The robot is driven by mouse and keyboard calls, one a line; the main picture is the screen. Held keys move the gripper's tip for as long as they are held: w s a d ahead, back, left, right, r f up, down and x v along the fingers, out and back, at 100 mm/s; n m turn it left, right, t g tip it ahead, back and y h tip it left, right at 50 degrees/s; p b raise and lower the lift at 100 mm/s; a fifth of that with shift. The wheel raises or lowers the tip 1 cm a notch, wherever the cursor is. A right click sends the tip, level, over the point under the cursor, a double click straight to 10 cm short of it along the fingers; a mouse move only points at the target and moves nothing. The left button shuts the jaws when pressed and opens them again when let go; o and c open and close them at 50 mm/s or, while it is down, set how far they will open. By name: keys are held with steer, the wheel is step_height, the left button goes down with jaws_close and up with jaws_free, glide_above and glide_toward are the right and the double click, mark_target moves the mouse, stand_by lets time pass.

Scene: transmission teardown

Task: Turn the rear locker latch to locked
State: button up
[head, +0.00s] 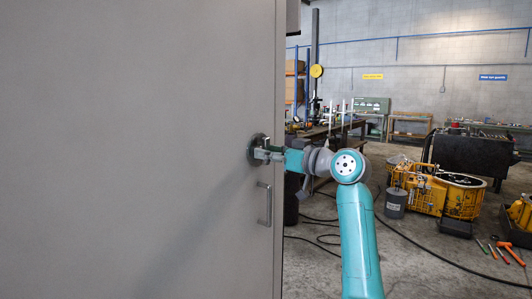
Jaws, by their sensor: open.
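The locker door (130,150) is a large plain grey panel that fills the left half of the head view. The latch (256,142) is a dark round fitting near the door's right edge. My gripper (264,154) is at the latch, with its open fingers in front of it and overlapping it in the picture. I cannot tell whether the fingers touch the latch. The gripper hides part of the latch, so its turn position cannot be read. A grey bar handle (266,204) stands upright on the door just below the latch.
Behind my arm are a workbench (330,130), a grey bucket (396,201) and yellow machinery (440,190). Orange-handled tools (510,252) lie on the floor at the right. Dark cables (425,250) cross the concrete floor. Open floor lies right of my arm.

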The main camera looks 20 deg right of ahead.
steer(key=v, duration=1)
steer(key=shift+s+d, duration=0.2)
steer(key=shift+s, duration=0.1)
